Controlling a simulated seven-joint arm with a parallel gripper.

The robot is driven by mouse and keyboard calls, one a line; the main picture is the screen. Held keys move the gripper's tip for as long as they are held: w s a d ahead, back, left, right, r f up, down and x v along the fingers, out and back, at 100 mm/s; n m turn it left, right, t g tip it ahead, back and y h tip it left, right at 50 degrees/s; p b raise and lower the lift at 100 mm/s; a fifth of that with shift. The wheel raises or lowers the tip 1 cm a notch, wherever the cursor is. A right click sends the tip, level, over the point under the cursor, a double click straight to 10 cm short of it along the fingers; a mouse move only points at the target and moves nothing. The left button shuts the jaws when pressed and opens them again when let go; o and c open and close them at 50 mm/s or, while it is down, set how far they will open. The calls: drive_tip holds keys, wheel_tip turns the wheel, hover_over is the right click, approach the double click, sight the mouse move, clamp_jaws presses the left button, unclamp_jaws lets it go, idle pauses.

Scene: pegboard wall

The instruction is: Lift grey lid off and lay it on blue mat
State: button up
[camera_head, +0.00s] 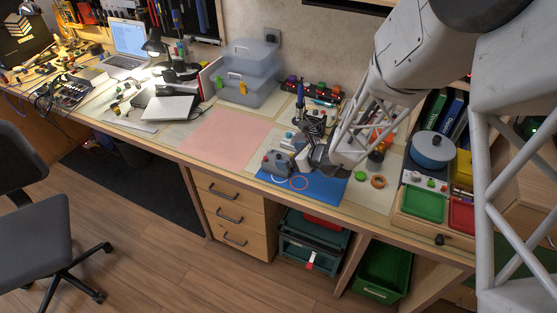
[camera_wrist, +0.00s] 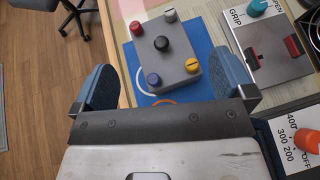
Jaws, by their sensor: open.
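The grey lid (camera_head: 276,164) shows as the top of a small grey box-like block at the back left of the blue mat (camera_head: 325,188). In the wrist view the lid (camera_wrist: 182,68) has a black centre knob (camera_wrist: 162,43) and red, white, blue and yellow knobs at its corners. I cannot tell where the lid meets what is under it. My gripper (camera_head: 308,158) is just right of the block in the head view. In the wrist view its blue-padded fingers (camera_wrist: 165,78) are wide apart, with the block beyond and between them, and nothing is held.
A white and an orange ring (camera_head: 299,183) lie on the mat. The pink mat (camera_head: 230,135) is clear. A green tray (camera_head: 424,205) and red tray (camera_head: 461,215) stand right.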

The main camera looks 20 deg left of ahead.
sight(279, 155)
drive_tip(key=shift+x, duration=2.6)
drive_tip(key=c, duration=0.8)
